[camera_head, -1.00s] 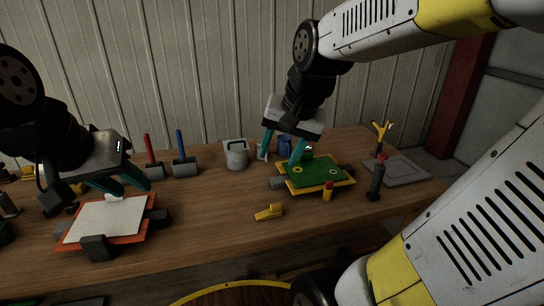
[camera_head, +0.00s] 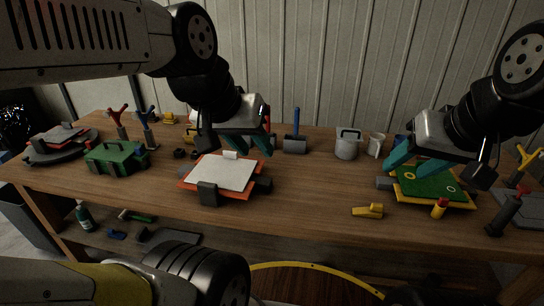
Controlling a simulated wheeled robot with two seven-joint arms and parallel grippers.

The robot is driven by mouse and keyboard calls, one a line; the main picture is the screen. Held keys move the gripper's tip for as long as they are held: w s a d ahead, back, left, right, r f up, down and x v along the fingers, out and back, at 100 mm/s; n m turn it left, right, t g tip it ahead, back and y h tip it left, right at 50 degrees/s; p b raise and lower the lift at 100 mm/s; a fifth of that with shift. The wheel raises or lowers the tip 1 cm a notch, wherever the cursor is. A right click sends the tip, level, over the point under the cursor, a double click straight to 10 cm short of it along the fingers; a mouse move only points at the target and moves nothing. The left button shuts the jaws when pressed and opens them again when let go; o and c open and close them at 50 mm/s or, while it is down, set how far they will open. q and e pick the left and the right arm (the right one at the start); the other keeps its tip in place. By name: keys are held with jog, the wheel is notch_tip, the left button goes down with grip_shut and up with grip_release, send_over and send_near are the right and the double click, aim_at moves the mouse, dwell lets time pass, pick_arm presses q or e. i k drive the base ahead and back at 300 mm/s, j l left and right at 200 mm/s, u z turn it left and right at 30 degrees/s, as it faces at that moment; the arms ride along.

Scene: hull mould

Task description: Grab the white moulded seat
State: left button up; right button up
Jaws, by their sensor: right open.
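I cannot say for sure which thing is the white moulded seat. A pale, flat white moulded piece (camera_head: 222,174) lies on an orange board with dark clamp blocks, left of the table's middle. A small white upright piece (camera_head: 376,145) stands beside the grey bucket at the back. My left gripper (camera_head: 264,138) is above and behind the orange board's right corner; its teal fingers partly show and their gap is unclear. My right gripper (camera_head: 414,160) is open and empty, above the left back edge of the green panel (camera_head: 428,186).
A grey bucket (camera_head: 347,146) and a blue-handled tool (camera_head: 296,130) stand along the back. A green case (camera_head: 116,156) is at left. Bare wood (camera_head: 315,190) lies between the boards.

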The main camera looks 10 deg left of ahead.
aim_at(230, 172)
jog(key=i+j+u, duration=0.15)
jog(key=j, duration=0.25)
jog(key=i+j+u, duration=0.15)
jog(key=j, duration=0.25)
jog(key=i+j+u, duration=0.15)
jog(key=j, duration=0.25)
jog(key=i+j+u, duration=0.15)
jog(key=j, duration=0.25)
